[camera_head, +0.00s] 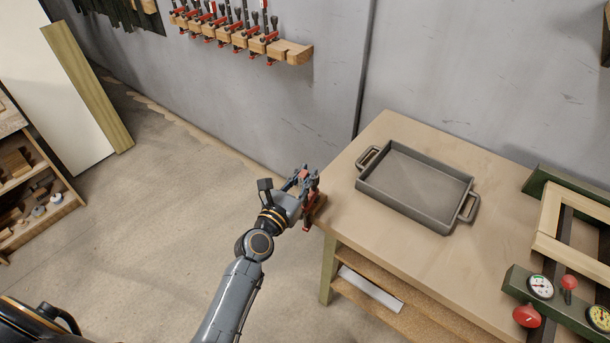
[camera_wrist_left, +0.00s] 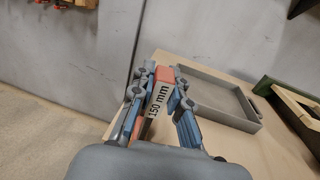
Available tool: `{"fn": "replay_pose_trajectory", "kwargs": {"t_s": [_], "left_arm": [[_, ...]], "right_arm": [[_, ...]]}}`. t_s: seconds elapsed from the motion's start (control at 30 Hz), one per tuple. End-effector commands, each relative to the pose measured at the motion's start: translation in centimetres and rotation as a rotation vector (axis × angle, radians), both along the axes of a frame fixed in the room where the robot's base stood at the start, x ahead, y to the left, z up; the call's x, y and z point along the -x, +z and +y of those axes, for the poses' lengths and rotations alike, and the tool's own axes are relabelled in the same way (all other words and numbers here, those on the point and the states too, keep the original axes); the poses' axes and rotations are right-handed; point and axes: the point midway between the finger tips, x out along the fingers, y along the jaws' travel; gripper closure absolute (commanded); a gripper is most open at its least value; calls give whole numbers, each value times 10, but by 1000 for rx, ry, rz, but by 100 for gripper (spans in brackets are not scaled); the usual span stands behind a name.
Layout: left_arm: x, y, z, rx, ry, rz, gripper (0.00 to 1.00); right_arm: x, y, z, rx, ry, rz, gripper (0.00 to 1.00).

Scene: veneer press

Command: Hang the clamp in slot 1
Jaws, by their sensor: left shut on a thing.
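My left gripper (camera_head: 305,184) is at the left edge of the workbench in the head view, shut on a red clamp (camera_head: 312,206). In the left wrist view the clamp (camera_wrist_left: 158,98) sits between the fingers, with a label reading "150 mm". The gripper body hides part of it, and I cannot tell whether it touches the bench. A wooden clamp rack (camera_head: 290,52) is on the grey wall at the top, with several red and black clamps hanging in it. Its right end has no clamp. No slot number is readable. My right gripper is not in view.
The workbench (camera_head: 350,215) carries a grey metal tray (camera_head: 415,225) with handles. A green press (camera_head: 555,300) with gauges and red knobs is at the right. A shelf unit (camera_head: 45,195) and leaning boards (camera_head: 88,88) are at the left. The floor (camera_head: 150,250) between is clear.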

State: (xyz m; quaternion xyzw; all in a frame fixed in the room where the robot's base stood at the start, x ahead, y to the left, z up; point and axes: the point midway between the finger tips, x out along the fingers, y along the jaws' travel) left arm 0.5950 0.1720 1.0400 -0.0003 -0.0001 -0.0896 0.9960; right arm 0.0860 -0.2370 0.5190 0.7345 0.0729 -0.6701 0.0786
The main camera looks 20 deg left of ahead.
Motion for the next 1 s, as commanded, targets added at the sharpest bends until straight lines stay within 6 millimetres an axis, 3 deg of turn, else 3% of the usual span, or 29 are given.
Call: {"fn": "replay_pose_trajectory", "kwargs": {"t_s": [1.0], "left_arm": [[-1,7,0,3,2,-10,100]], "right_arm": [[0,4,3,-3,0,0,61]]}}
